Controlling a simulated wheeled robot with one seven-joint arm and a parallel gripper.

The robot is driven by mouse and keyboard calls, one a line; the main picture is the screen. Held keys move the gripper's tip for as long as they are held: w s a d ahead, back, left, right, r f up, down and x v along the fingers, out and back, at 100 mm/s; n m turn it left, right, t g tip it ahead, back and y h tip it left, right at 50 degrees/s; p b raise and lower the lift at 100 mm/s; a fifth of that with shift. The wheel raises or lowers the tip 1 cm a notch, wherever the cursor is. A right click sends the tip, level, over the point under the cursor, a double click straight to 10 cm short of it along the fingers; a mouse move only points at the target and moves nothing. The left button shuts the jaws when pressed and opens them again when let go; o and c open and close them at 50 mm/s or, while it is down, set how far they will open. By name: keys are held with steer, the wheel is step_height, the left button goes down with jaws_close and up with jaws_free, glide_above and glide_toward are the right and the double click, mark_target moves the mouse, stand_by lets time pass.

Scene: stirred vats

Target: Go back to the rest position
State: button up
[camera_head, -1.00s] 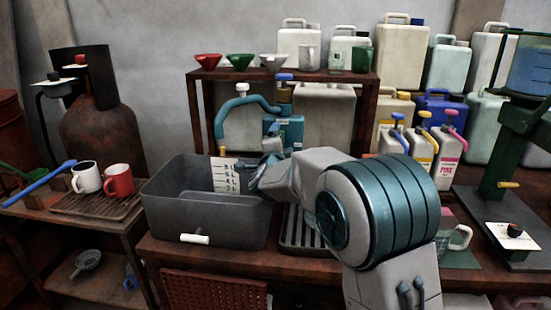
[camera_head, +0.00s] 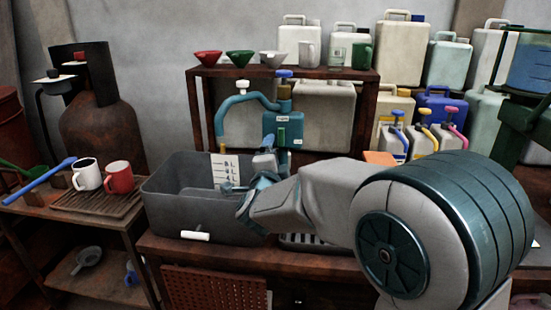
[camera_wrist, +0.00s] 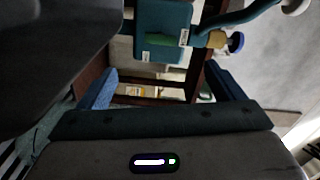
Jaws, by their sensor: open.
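My gripper (camera_head: 262,178) is open and empty over the right side of the grey vat (camera_head: 200,225) in the head view. In the wrist view my gripper (camera_wrist: 160,88) has its two blue fingers wide apart with nothing between them. A teal dispenser body (camera_head: 284,128) with a teal pipe and knobs stands behind the gripper. It also shows in the wrist view (camera_wrist: 178,18), with a green lever and a blue and yellow knob beyond the fingers. My forearm hides part of the table on the right.
A white level scale (camera_head: 226,170) stands in the vat. A white mug (camera_head: 86,177) and a red mug (camera_head: 118,180) stand on a slatted rack at the left. Funnels and cups line the shelf (camera_head: 290,73). Jugs with coloured pumps (camera_head: 425,140) stand at the right.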

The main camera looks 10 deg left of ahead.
steer(key=s+d+r+n+g+y+p, duration=0.45)
steer(key=s+d+r+n+p, duration=0.2)
steer(key=n+p, duration=0.2)
steer(key=s+d+n+g+h+p, duration=0.1)
steer(key=s+d+n+g+p, duration=0.1)
steer(key=s, duration=0.6)
steer(key=s+d+r+n+g+h+p, duration=0.1)
steer(key=s+d+n+g+p, duration=0.2)
steer(key=s+d+g+p, duration=0.2)
steer(key=s+d+r+n+g+h+p, duration=0.1)
steer(key=s+d+n+g+h+p, duration=0.1)
steer(key=s+d+p, duration=0.3)
steer(key=s+d+g, duration=0.1)
steer(key=s+d, duration=0.2)
steer(key=s, duration=0.4)
steer(key=shift+d+g+p, duration=0.35)
steer(key=shift+p, duration=0.05)
